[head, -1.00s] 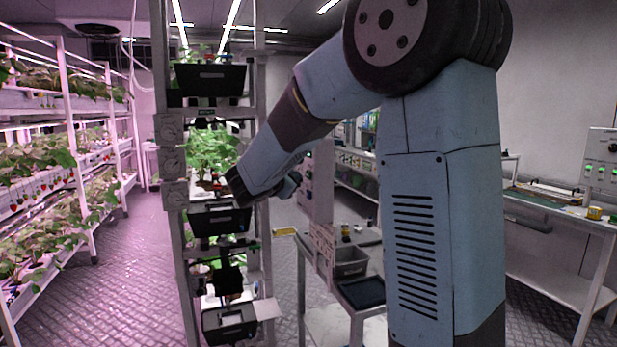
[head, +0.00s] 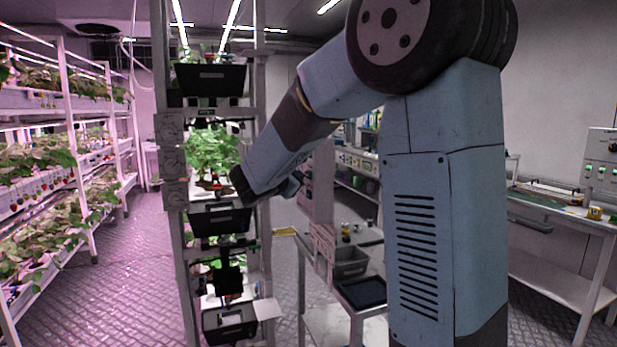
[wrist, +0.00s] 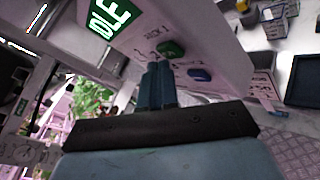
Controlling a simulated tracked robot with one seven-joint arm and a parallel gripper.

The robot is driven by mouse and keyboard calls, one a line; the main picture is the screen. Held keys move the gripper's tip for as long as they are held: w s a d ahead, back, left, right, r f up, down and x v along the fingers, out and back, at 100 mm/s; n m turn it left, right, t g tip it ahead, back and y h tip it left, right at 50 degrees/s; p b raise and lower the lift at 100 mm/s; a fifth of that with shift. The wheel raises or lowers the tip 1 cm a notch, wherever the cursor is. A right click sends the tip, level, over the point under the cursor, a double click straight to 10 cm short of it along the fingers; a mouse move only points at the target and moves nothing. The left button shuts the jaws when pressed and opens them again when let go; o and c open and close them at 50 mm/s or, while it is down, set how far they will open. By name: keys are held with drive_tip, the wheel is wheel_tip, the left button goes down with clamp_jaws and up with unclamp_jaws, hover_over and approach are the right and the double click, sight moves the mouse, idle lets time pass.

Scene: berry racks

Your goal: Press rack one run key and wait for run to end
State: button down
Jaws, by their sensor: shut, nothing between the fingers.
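In the wrist view a pale control panel (wrist: 222,50) shows a green display (wrist: 108,16) reading IDLE. Below it is a green key (wrist: 172,49) by the label RACK 1, and a blue key (wrist: 200,74) by what looks like RACK 2. My gripper (wrist: 159,66) is shut and empty, its fingertips pointing at the panel close to the green key. I cannot tell whether they touch it. In the head view my forearm hides most of my gripper, and the panel (head: 319,185) shows only edge-on behind it.
A plant rack (head: 178,240) with black trays (head: 218,222) stands beside my forearm. A trolley (head: 325,318) with a grey bin (head: 350,262) and a dark tray (head: 362,292) is below. A workbench (head: 548,212) stands at right. The floor aisle (head: 130,265) at left is clear.

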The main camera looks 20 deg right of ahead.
drive_tip(key=shift+d, duration=0.45)
idle(0.7)
idle(0.4)
drive_tip(key=shift+a, duration=0.9)
drive_tip(key=a, duration=0.5)
idle(0.7)
